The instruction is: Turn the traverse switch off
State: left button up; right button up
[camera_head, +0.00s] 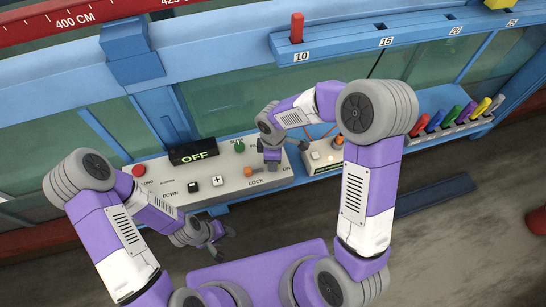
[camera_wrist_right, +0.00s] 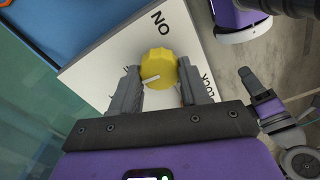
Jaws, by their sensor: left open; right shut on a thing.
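A yellow round knob (camera_wrist_right: 158,68) with a pale pointer line sits on the white control panel (camera_wrist_right: 108,68) in the right wrist view, near an "ON" label. I cannot read a name on it, so I cannot tell if it is the traverse switch. My right gripper (camera_wrist_right: 161,78) has a finger on each side of the knob, shut on it. In the head view my right gripper (camera_head: 272,160) is at the right end of the panel (camera_head: 228,200) and hides the knob. My left gripper (camera_head: 220,243) is open and empty, in front of the panel and apart from it.
The panel has a black display (camera_head: 193,153) reading "OFF", a red button (camera_head: 138,170), a black switch (camera_head: 193,187), a plus button (camera_head: 217,180), an orange part (camera_head: 247,171) and a green knob (camera_head: 239,145).

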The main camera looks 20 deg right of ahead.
jog(key=shift+n, duration=0.5)
jog(key=o, duration=1.1)
jog(key=shift+c, duration=0.2)
notch_tip(320, 180, up, 8)
jog(key=shift+f+p, duration=0.2)
jog(key=shift+p, duration=0.25)
